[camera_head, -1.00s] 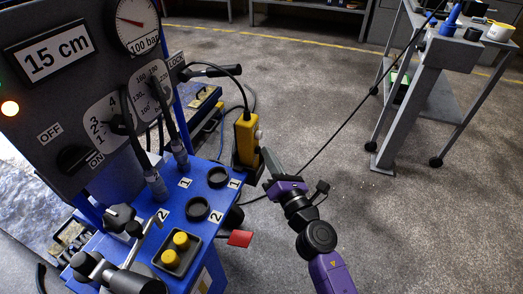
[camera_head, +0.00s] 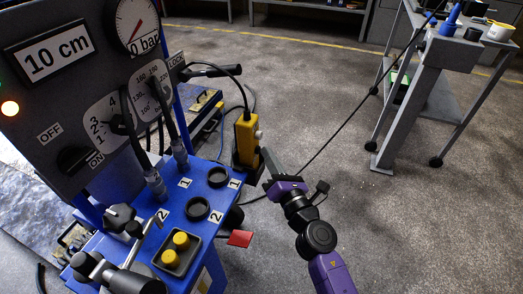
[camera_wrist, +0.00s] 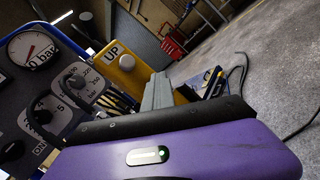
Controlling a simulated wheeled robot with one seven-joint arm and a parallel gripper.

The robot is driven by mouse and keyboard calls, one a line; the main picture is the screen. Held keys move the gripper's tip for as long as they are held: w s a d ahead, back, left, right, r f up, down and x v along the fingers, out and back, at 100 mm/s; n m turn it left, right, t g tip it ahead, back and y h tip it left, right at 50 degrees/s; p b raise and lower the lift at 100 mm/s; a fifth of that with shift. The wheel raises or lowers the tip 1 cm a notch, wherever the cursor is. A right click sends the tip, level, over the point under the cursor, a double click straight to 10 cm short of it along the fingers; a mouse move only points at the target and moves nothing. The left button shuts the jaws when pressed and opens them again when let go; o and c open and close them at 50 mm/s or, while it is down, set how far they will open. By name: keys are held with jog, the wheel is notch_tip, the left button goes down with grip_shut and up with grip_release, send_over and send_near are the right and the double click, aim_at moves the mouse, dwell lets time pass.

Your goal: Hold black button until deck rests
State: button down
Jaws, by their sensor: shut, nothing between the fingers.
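A yellow pendant (camera_head: 246,141) hangs beside the blue console. In the wrist view the pendant (camera_wrist: 122,70) shows the label UP and a pale round button (camera_wrist: 105,53). The black button is not clearly visible; the fingers cover the pendant's lower part in the wrist view. My gripper (camera_head: 267,153) is shut and empty, its fingertips at the pendant's lower right side. I cannot tell whether they touch it. The display (camera_head: 47,59) reads 10 cm, and the gauge (camera_head: 136,22) needle is near 0 bar. The deck is not clearly identifiable.
The blue console (camera_head: 200,232) stands at the left with levers, black round sockets and two yellow buttons (camera_head: 175,250). A black cable runs from the pendant. A grey wheeled trolley (camera_head: 429,85) stands at the upper right. The floor between is clear.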

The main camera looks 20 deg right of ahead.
jog(key=shift+s, duration=0.1)
jog(key=shift+s+d, duration=0.45)
jog(key=shift+d, duration=0.3)
jog(key=shift+s+d+p, duration=0.35)
jog(key=shift+s+d, duration=0.4)
jog(key=shift+d, duration=0.25)
jog(key=shift+s+d+p, duration=0.35)
jog(key=shift+s+d, duration=0.4)
jog(key=shift+d, duration=0.25)
dwell(0.6)
